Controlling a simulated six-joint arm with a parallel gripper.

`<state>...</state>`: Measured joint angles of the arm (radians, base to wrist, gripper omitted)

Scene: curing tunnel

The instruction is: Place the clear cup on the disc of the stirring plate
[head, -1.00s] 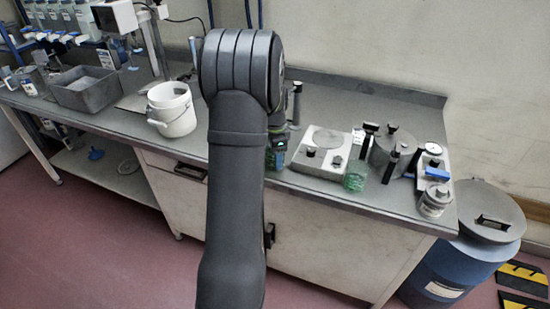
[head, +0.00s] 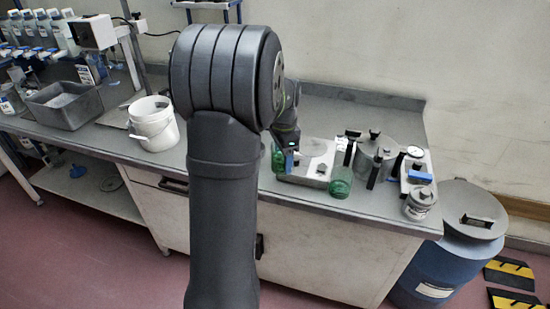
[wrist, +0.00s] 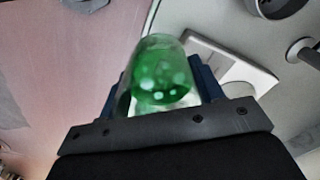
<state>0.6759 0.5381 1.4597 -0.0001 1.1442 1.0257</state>
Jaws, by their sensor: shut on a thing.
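My gripper (head: 287,160) is shut on the clear cup (wrist: 160,75), which looks green and see-through between the blue fingers in the wrist view. In the head view a green part of the cup (head: 277,160) shows beside the fingers, at the left side of the stirring plate (head: 303,178). The plate also shows in the wrist view (wrist: 212,60), to the right of the cup. Its pale disc (wrist: 240,92) is partly hidden behind my gripper there. The cup is apart from the disc in the wrist view.
Another green see-through vessel (head: 341,183) stands at the plate's right front. A grey lidded pot (head: 378,155), a device with a dial (head: 416,165) and a small metal canister (head: 419,205) stand further right. A white bucket (head: 154,128) is left. A blue drum (head: 450,250) stands beyond the bench.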

